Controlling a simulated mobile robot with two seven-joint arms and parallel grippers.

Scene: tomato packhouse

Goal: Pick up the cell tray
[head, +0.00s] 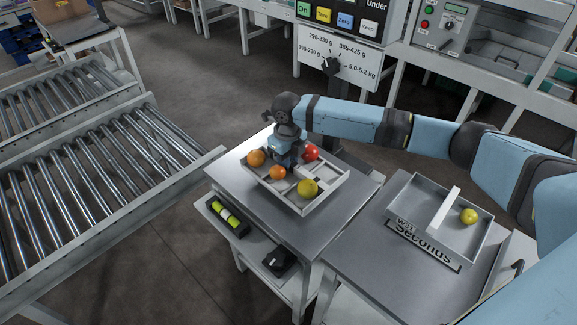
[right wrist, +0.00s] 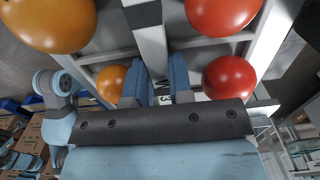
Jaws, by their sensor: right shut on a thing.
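The cell tray (head: 332,191) is a pale grey, shallow square tray with inner dividers, standing on a grey-topped table. In the right wrist view my right gripper (right wrist: 165,80) is shut on the tray's pale central bar (right wrist: 150,38), with orange and red tomatoes on either side. The fingertips are partly hidden in the head view. My left gripper is not in view.
A second tray (head: 397,208) with a yellow tomato (head: 468,216) and a "Seconds" sign (head: 425,245) stands on the table at right. A roller conveyor (head: 100,190) lies left. A lower shelf holds a black case (head: 228,217). A weight dial panel (head: 335,62) stands behind.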

